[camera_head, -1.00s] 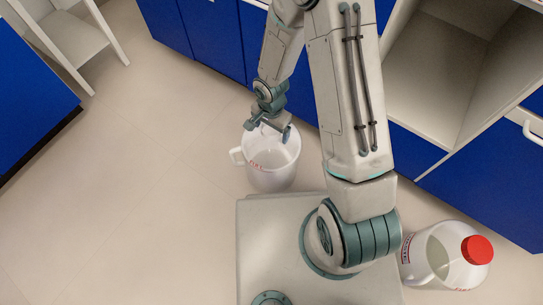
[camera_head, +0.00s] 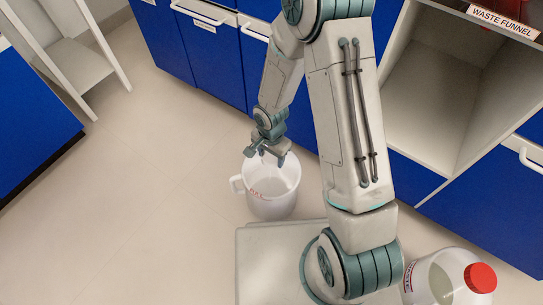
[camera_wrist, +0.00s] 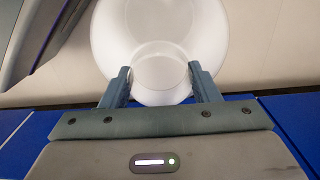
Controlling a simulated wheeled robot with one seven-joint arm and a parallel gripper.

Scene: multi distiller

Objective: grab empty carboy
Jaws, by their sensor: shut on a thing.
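A white translucent carboy (camera_head: 272,200) with a side handle and red lettering stands on the floor in front of my base, with no cap showing. My gripper (camera_head: 271,152) is over its top and reaches down to it. In the wrist view my two fingers (camera_wrist: 162,85) are on either side of the round neck of the carboy (camera_wrist: 110,32) and shut on it. The carboy looks empty. A second carboy (camera_head: 435,277) with a red cap (camera_head: 480,278) stands at the lower right and seems to hold some liquid.
Blue cabinets (camera_head: 216,58) stand behind the carboy. An open cabinet bay (camera_head: 436,85) is at the right, under a "WASTE FUNNEL" label (camera_head: 503,20). A white shelf unit (camera_head: 75,52) and a blue cabinet (camera_head: 35,115) are at the left. The floor (camera_head: 140,190) left of the carboy is clear.

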